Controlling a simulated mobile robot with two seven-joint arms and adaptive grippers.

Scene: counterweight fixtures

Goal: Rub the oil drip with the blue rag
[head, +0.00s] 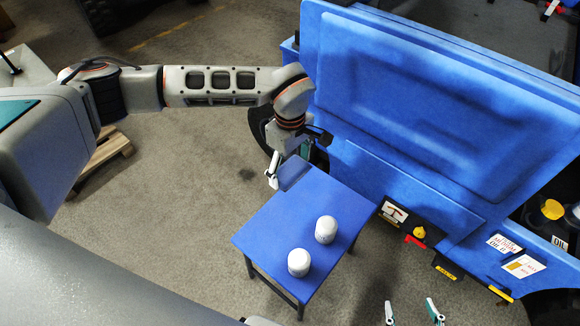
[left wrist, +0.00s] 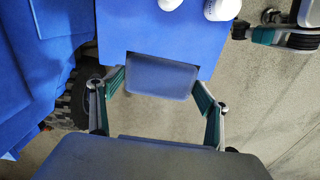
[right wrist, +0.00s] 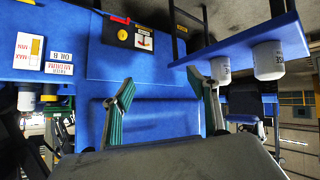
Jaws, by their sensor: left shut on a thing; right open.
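The blue rag, a dark blue folded pad (head: 293,173), is in my left gripper (head: 290,165) at the far corner of the small blue table. In the left wrist view the rag (left wrist: 162,76) spans the gap between the fingers of the left gripper (left wrist: 160,80), which is shut on its sides. I cannot tell whether it touches the table.
The small blue table (head: 285,222) bears two white canisters (head: 326,229) (head: 299,262). A large blue machine (head: 420,110) stands close on the right, with labels and a yellow cap (head: 553,209). A wooden pallet (head: 105,155) lies left. The floor between is clear.

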